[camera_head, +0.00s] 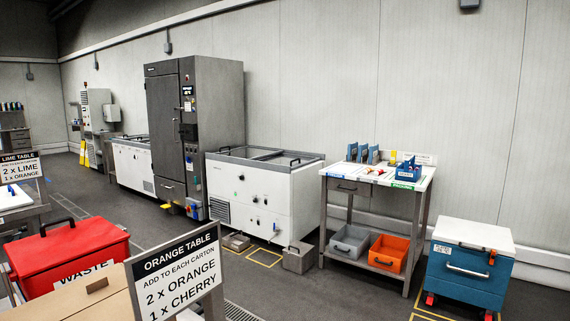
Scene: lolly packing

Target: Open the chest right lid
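A white chest (235,186) with a dark-rimmed top stands against the wall, right of a tall grey cabinet. Its top has a left part and a right lid (287,158), with a small dark handle near the right end. The lid appears to lie flat on the chest; the low viewing angle hides most of its surface. A second, similar white chest (134,168) stands left of the cabinet and is partly hidden by it. Neither of my grippers is in view.
The tall grey cabinet (222,110) stands between the chests. A work table (345,187) with bins beneath and a blue cooler with a white lid (475,232) stand to the right. A red waste bin (60,250) and orange-table sign (178,272) are nearby. Grey floor lies between.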

